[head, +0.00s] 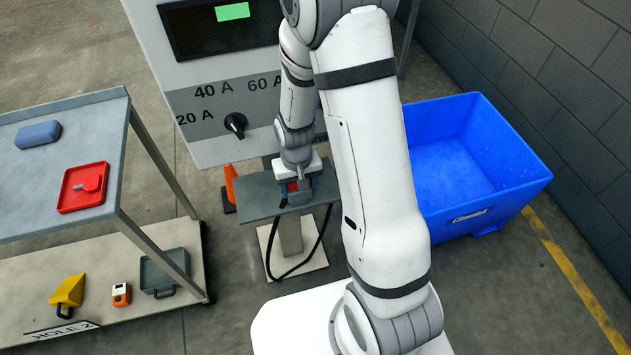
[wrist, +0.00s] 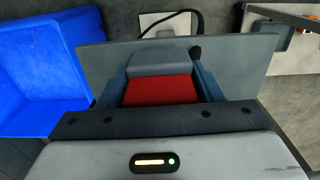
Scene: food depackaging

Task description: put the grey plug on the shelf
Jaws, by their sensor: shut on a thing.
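My gripper (wrist: 162,85) is shut on a block with a grey end and a red face, which I take for the grey plug (wrist: 163,62). The blue-grey fingers lie on either side of it. In the head view my gripper (head: 299,188) is over the small grey shelf (head: 257,194), on a post in front of the cabinet. The shelf also spans the wrist view (wrist: 245,60) behind the plug. I cannot tell whether the plug touches the shelf. My gripper hides part of the plug in the head view.
A black cable (head: 267,262) loops below the shelf. A blue bin (head: 530,185) stands right. The cabinet (head: 180,77) has a dial. An orange cone (head: 230,182) stands behind the shelf. A two-level cart (head: 62,108) at left carries a red tray (head: 68,201) and a blue block (head: 38,135).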

